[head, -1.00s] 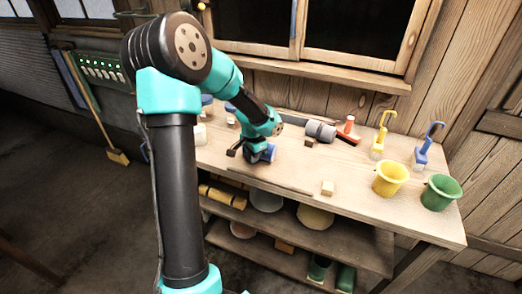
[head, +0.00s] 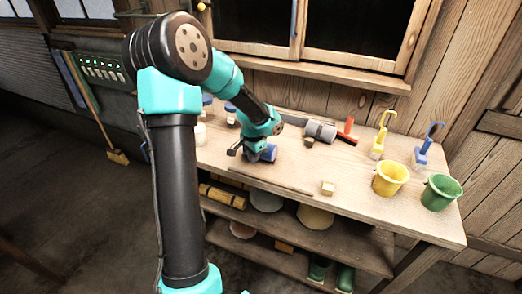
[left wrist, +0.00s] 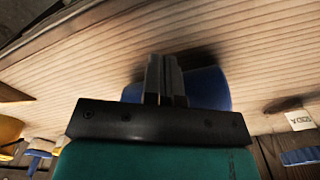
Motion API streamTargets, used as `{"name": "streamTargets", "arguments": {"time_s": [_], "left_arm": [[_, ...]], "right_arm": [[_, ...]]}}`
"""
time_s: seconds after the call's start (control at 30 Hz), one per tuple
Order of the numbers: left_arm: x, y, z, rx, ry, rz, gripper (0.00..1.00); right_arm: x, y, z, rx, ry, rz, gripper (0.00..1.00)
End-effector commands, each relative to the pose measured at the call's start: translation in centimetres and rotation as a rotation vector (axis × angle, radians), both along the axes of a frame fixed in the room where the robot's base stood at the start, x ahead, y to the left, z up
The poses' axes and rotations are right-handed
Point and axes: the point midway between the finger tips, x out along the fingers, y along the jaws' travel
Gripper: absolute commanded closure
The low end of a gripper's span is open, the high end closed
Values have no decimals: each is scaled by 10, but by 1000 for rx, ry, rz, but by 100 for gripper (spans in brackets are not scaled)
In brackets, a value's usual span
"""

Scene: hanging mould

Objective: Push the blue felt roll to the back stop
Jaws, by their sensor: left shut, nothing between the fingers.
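The blue felt roll (head: 268,153) lies on the bench top, partly hidden by my left gripper and wrist in the head view. It also shows in the left wrist view (left wrist: 208,88), right behind the fingertips. My left gripper (head: 236,150) is low over the bench beside the roll. In the left wrist view its two fingers (left wrist: 165,80) are together with nothing between them and overlap the roll; I cannot tell whether they touch it. My right gripper is not in view.
A grey roll (head: 321,131) and a red-handled tool (head: 347,130) lie at the back. A small wooden block (head: 327,188) is near the front edge. Yellow (head: 390,180) and green (head: 441,193) buckets stand at the right. A thin strip (head: 270,180) lies along the front.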

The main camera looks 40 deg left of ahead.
Motion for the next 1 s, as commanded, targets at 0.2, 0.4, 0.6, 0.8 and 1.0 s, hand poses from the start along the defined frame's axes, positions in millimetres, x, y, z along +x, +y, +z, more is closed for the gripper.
{"name": "streamTargets", "arguments": {"time_s": [0.2, 0.4, 0.6, 0.8, 1.0], "left_arm": [[8, 3, 0, 0, 0, 0, 100], [15, 6, 0, 0, 0, 1, 100], [22, 9, 0, 0, 0, 0, 100], [30, 12, 0, 0, -1, 0, 100], [37, 14, 0, 0, 0, 0, 100]], "right_arm": [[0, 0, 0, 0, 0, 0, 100], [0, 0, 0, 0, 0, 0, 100], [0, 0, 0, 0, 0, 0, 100], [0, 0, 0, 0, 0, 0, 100], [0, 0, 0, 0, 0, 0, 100]]}}
